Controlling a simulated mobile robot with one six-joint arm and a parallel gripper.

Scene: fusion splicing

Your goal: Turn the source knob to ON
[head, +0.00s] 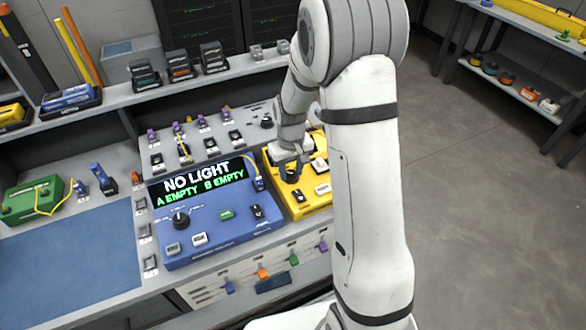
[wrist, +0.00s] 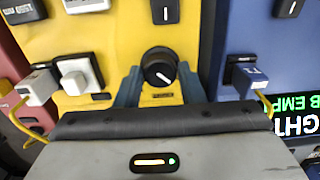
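A black round knob (wrist: 159,68) sits on the yellow unit (wrist: 112,30). Its white pointer line slants to the lower right in the wrist view. My gripper (wrist: 159,80) has one blue-grey finger on each side of the knob, with small gaps. The fingers are open and hold nothing. In the head view my gripper (head: 291,160) is over the yellow unit (head: 300,208), low at the black knob (head: 292,175). The knob's label is too small to read.
A blue unit (head: 215,240) stands left of the yellow one. Its display (head: 200,182) reads NO LIGHT, A EMPTY, B EMPTY, and it bears another black knob (head: 180,219). Plugs with yellow cables (wrist: 40,86) flank the gripper. A blue mat (head: 70,265) lies at left.

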